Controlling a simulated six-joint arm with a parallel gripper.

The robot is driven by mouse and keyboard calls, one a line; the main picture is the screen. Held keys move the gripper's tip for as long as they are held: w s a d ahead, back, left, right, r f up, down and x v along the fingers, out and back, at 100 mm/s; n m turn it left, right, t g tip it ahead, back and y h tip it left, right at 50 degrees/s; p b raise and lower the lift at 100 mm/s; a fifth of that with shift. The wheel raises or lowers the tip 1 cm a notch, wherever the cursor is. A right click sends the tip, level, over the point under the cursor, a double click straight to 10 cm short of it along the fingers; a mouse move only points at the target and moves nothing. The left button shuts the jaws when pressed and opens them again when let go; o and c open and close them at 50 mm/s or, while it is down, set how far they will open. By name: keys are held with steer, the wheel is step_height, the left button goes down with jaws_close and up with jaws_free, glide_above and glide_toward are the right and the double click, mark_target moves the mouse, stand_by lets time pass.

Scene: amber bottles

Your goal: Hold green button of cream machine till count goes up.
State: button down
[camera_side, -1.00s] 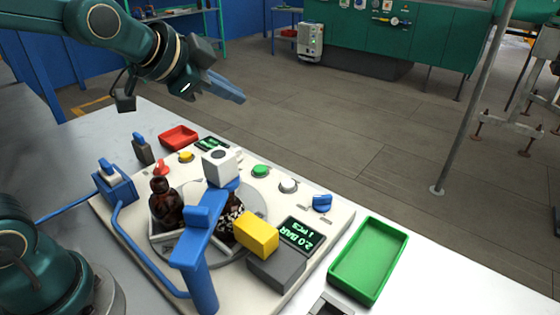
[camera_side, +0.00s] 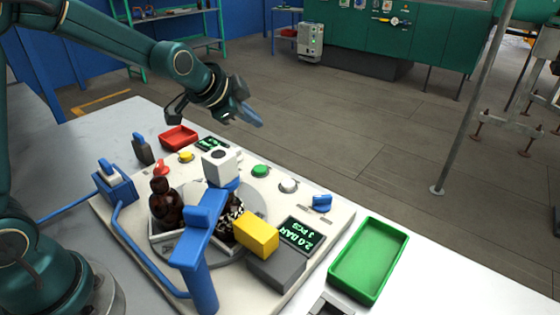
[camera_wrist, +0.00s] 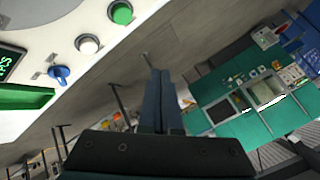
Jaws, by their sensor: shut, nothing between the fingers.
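The cream machine (camera_side: 325,240) stands on the table in the side view, and part of its panel (camera_wrist: 105,62) shows upper left in the wrist view. Its green button (camera_side: 260,171) sits on the panel between the round turntable and a white button; it also shows in the wrist view (camera_wrist: 121,12). The count display (camera_side: 297,236) is lit with a "PCS" line; the digit is too small to read surely. My gripper (camera_side: 255,117) is shut and empty, in the air above and behind the machine, clear of the green button. Its blue fingers (camera_wrist: 160,88) lie together.
Amber bottles (camera_side: 165,202) stand on the turntable under a blue bracket (camera_side: 201,240) with a yellow block (camera_side: 257,236). A white button (camera_side: 288,186), blue knob (camera_side: 321,203) and yellow button (camera_side: 186,157) share the panel. Green tray (camera_side: 371,262) is right, red tray (camera_side: 178,138) at the back.

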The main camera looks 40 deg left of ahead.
mark_target(256, 170)
steer(key=shift+f, duration=4.4)
steer(key=shift+f, duration=0.1)
steer(key=shift+f, duration=0.35)
steer(key=shift+f, duration=0.45)
steer(key=shift+r, duration=0.15)
stand_by(1.5)
steer(key=shift+r, duration=0.8)
